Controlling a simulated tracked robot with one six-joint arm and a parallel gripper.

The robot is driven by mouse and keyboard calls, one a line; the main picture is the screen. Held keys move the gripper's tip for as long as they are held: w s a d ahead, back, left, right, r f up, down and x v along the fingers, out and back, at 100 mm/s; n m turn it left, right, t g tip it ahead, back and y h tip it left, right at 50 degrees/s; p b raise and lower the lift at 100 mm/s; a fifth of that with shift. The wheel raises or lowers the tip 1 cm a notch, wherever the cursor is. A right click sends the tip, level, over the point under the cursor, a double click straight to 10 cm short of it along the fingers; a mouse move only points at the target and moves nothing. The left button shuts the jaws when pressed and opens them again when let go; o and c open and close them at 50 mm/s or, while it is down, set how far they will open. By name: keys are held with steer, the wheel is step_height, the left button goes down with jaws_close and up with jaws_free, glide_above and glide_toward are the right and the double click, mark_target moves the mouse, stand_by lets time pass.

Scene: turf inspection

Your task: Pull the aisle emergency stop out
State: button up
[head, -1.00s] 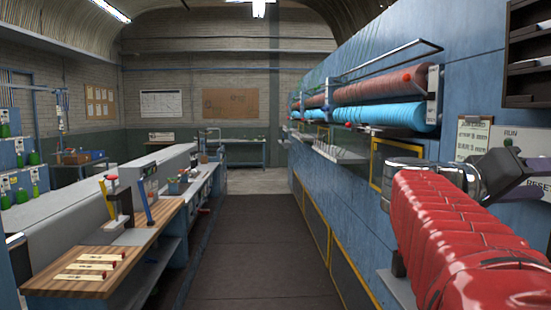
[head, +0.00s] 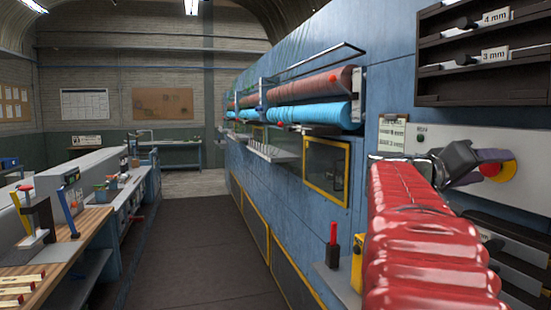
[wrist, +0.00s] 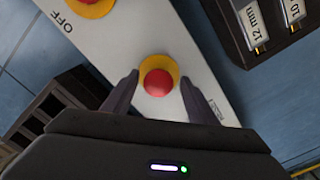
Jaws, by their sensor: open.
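In the wrist view a red mushroom button (wrist: 158,83) on a yellow collar sits on a pale control panel (wrist: 183,62). A second red button on a yellow collar (wrist: 92,5) is cut by the top edge, with the word OFF beside it. My gripper (wrist: 160,79) is open, with one dark finger on each side of the nearer button in the picture. I cannot tell whether the fingers touch it or how far they reach along it. In the head view my gripper (head: 488,166) is at the panel (head: 530,160), partly covering a red and yellow button (head: 497,168).
A dark rack (head: 480,55) with size-marked slots hangs above the panel, and more dark shelves sit below it. A small ledge (head: 335,285) with a red-handled item (head: 333,238) juts out left of my arm. The aisle floor (head: 205,250) is clear.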

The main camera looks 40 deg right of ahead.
steer(key=shift+s+d, duration=0.2)
steer(key=shift+d, duration=0.15)
steer(key=shift+f, duration=0.1)
jaws_close()
stand_by(0.4)
